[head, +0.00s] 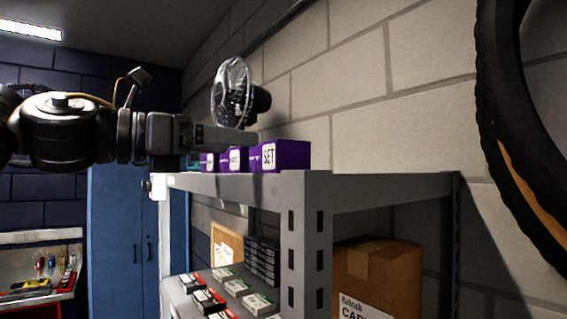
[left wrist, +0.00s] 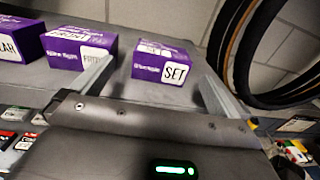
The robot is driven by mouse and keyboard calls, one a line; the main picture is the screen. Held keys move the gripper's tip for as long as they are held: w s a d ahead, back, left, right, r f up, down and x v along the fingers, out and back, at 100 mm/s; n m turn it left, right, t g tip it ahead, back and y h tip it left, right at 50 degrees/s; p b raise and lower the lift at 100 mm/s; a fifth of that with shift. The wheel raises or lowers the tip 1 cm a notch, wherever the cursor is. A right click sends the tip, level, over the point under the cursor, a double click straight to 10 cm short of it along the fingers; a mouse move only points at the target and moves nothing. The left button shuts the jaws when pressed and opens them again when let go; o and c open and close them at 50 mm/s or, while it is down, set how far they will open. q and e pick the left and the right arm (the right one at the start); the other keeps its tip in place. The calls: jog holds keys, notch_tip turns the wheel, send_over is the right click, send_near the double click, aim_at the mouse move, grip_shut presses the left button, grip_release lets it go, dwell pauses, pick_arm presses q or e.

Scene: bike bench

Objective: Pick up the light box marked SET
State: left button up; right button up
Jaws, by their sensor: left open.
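The purple box with a white label reading SET (head: 290,155) sits on the top shelf, nearest along the row in the head view. In the left wrist view the SET box (left wrist: 150,60) stands upright ahead of my fingers, between their lines. My left gripper (head: 240,137) is level with the box tops, and its fingers partly cover the row. In the left wrist view my left gripper (left wrist: 157,88) is open and empty, with one finger on each side of the box's front. I cannot tell the exact gap. My right gripper is not in view.
A similar purple box (left wrist: 75,50) stands left of the SET box, close to my left finger, with another purple box (left wrist: 18,42) beyond. The grey shelf (head: 350,188) stands against a block wall. A tyre (head: 500,120) hangs right.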

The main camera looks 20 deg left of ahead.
aim_at(278, 144)
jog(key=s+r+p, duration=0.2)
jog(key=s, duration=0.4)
pick_arm(q)
jog(key=x, duration=0.4)
jog(key=shift+s+d+r, duration=0.2)
jog(key=shift+r, duration=0.05)
jog(key=shift+w+d+p, duration=0.3)
jog(key=shift+w+p, duration=0.05)
jog(key=shift+p, duration=0.1)
jog(key=shift+w+d+r+p, duration=0.3)
jog(key=shift+w+d+p, duration=0.25)
jog(key=shift+p, duration=0.65)
jog(key=shift+p+x, duration=0.65)
jog(key=shift+x, duration=0.55)
jog(key=shift+w+d+f, duration=0.25)
jog(key=shift+w+f, duration=0.05)
jog(key=shift+w+d+f, duration=0.1)
jog(key=c, duration=0.9)
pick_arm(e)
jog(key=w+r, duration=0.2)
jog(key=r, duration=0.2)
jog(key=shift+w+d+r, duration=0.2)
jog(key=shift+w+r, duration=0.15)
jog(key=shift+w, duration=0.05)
